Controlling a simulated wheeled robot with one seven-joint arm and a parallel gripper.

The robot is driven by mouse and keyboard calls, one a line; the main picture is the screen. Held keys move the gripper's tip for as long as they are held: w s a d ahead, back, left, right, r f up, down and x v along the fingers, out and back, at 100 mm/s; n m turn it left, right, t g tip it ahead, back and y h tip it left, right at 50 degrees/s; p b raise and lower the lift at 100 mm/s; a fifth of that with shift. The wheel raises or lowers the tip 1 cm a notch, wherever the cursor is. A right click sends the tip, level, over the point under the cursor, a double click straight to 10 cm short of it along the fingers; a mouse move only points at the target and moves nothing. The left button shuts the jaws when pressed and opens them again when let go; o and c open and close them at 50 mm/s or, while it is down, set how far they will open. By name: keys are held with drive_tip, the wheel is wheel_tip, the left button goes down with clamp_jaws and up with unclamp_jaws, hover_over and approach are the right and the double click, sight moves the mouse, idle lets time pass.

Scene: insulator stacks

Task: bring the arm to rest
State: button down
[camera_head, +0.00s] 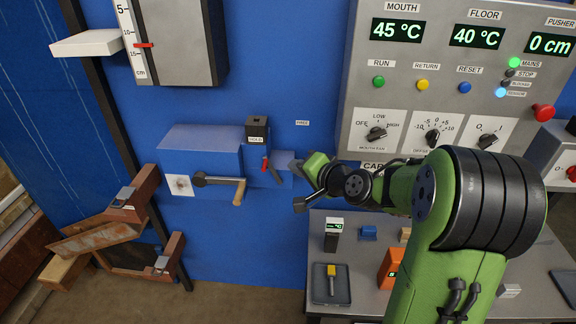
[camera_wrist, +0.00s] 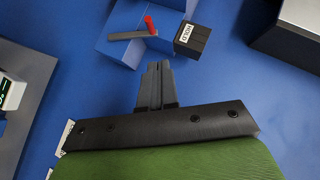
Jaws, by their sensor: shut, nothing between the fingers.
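My gripper (camera_head: 296,170) is at the end of my green and black arm, in front of the blue wall panel. In the wrist view its two dark fingers (camera_wrist: 156,85) are together and hold nothing. In the head view the fingertips are partly hard to make out against the panel. The gripper lies just right of a blue box with a black HOLD block (camera_head: 257,130) and a red-tipped lever (camera_head: 268,168). In the wrist view the HOLD block (camera_wrist: 191,38) and the lever (camera_wrist: 135,33) are beyond the fingertips, apparently apart from them.
A crank with a wooden handle (camera_head: 239,191) sticks out left of the lever. A grey control panel (camera_head: 350,100) hangs at upper right. Below is a grey table (camera_head: 345,255) with a tray (camera_head: 331,298) and small items. Rusty brackets (camera_head: 140,195) stand at left.

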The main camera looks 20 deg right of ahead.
drive_tip(key=shift+v, duration=1.2)
drive_tip(key=shift+d, duration=0.25)
drive_tip(key=s+a+n+g, duration=0.3)
drive_tip(key=s+a+n, duration=0.1)
drive_tip(key=s+a, duration=0.1)
drive_tip(key=s+n+g+h, duration=0.4)
drive_tip(key=s+n, duration=0.1)
drive_tip(key=s, duration=1.8)
drive_tip(key=shift+s+a+n, duration=0.3)
drive_tip(key=shift+a, duration=0.05)
